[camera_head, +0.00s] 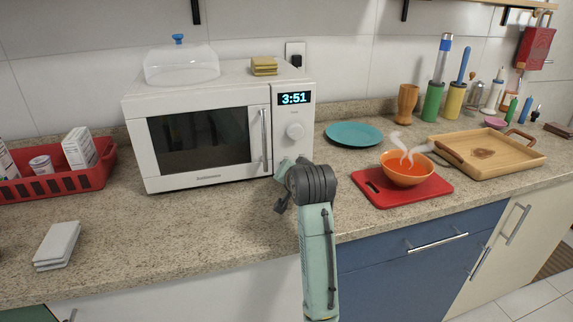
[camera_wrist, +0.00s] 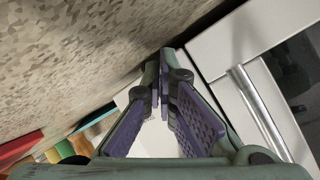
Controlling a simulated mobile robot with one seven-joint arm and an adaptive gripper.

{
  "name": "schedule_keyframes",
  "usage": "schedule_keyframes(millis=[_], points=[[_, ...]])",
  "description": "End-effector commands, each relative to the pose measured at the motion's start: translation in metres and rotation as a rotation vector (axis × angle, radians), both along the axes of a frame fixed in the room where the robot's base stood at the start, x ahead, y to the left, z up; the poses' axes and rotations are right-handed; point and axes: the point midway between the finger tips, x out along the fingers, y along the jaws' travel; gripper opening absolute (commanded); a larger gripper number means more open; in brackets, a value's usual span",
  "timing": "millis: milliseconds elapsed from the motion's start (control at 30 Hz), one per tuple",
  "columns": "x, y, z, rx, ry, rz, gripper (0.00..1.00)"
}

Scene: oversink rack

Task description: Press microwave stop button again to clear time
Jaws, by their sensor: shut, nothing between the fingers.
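A white microwave (camera_head: 215,128) stands on the counter against the back wall with its door closed. Its display (camera_head: 294,98) is lit and reads 3:51. The stop button is hidden behind my arm or too small to make out. My gripper (camera_wrist: 162,86) is shut and empty, with its fingertips together at the low part of the microwave front, beside the door handle (camera_wrist: 258,104). In the head view my wrist covers the panel's lower end. I cannot tell whether the fingertips touch the panel.
A red board (camera_head: 436,190) holding a steaming orange bowl (camera_head: 407,172) lies right of my arm. A teal plate (camera_head: 354,134) and a wooden tray (camera_head: 487,153) lie behind. A red basket (camera_head: 105,165) stands at left.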

Motion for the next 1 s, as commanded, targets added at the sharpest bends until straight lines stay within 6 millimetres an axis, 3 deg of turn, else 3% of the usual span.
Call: schedule_keyframes(millis=[433, 1000], points=[[0.003, 0.001, 0.0, 0.0, 0.0, 0.0, 0.0], [-0.009, -0.003, 0.0, 0.0, 0.0, 0.0, 0.0]])
